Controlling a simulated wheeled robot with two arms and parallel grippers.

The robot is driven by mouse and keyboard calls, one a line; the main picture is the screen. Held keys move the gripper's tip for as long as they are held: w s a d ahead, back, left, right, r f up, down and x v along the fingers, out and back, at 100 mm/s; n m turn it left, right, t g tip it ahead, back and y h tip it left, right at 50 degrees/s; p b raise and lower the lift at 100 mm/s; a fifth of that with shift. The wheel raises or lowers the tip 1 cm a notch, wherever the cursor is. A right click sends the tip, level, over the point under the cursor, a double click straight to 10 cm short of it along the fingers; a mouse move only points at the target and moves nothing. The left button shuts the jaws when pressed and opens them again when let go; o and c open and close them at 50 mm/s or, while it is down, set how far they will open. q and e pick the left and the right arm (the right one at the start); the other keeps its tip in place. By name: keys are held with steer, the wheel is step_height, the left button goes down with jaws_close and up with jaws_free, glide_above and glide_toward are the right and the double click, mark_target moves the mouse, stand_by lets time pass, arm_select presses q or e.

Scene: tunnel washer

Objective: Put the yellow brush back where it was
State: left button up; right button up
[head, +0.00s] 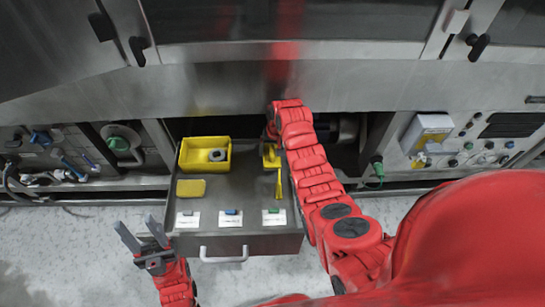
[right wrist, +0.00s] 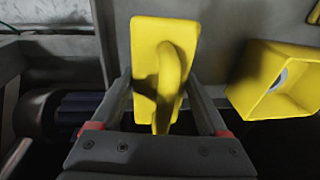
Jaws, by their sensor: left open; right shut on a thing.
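The yellow brush (right wrist: 143,60) is between the fingers of my right gripper (right wrist: 160,95), which is shut on it; its flat plate and curved handle show in the right wrist view. In the head view the yellow brush (head: 270,160) shows at the back right of the open drawer (head: 240,205), below my right gripper, which my own arm mostly hides. I cannot tell whether the brush touches the drawer floor. My left gripper (head: 141,230) is open and empty, left of the drawer's front corner.
A yellow bin (head: 190,163) with a grey ring inside stands at the drawer's back left. A yellow pad (head: 190,188) lies in front of it. A thin yellow piece (head: 279,185) lies at the right. Labelled cards with small coloured blocks line the front. The drawer handle (head: 223,258) sticks out forward.

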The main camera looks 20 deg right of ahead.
steer(key=shift+f, duration=1.75)
steer(key=shift+f, duration=0.15)
steer(key=o, duration=1.5)
steer(key=shift+r, duration=0.4)
steer(key=r, duration=0.3)
steer(key=s+r, duration=0.1)
steer(key=r, duration=0.3)
steer(key=d+r, duration=0.1)
steer(key=r, duration=0.3)
steer(key=shift+s+r, duration=0.2)
steer(key=shift+s, duration=0.1)
